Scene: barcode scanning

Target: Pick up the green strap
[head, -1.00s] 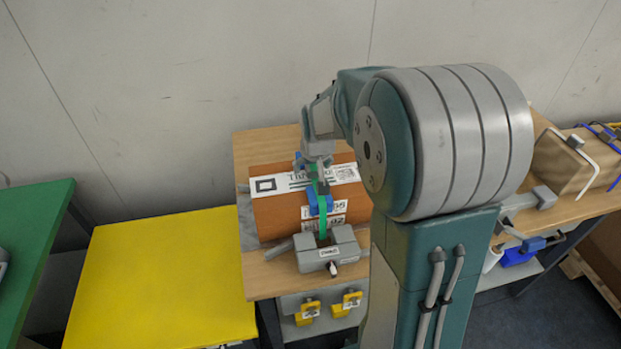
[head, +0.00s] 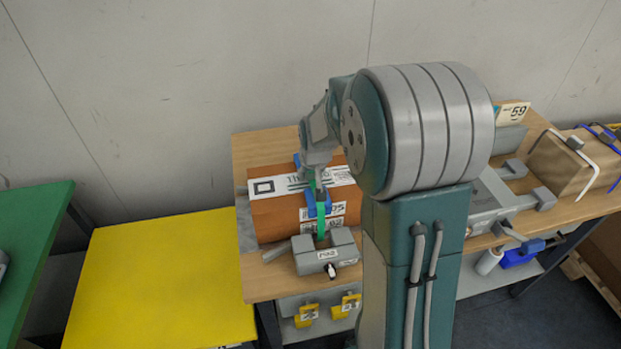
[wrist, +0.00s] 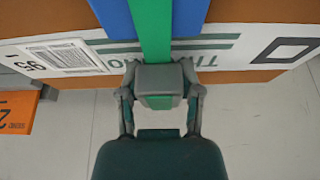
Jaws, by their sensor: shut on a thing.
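The green strap (head: 320,219) runs down the front of a brown box (head: 275,216), over a wider blue band (head: 313,204). In the wrist view the green strap (wrist: 154,32) lies along the middle of the blue band (wrist: 190,17) beside the box's white label (wrist: 72,55). My gripper (head: 313,172) is at the top edge of the box. The fingers hide the gripped part of the strap.
A grey clamp-like block (head: 326,253) stands at the table's front, just before the box. Another brown box (head: 565,165) with straps is at the right. A yellow table (head: 160,280) and a green table (head: 30,245) are at the left.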

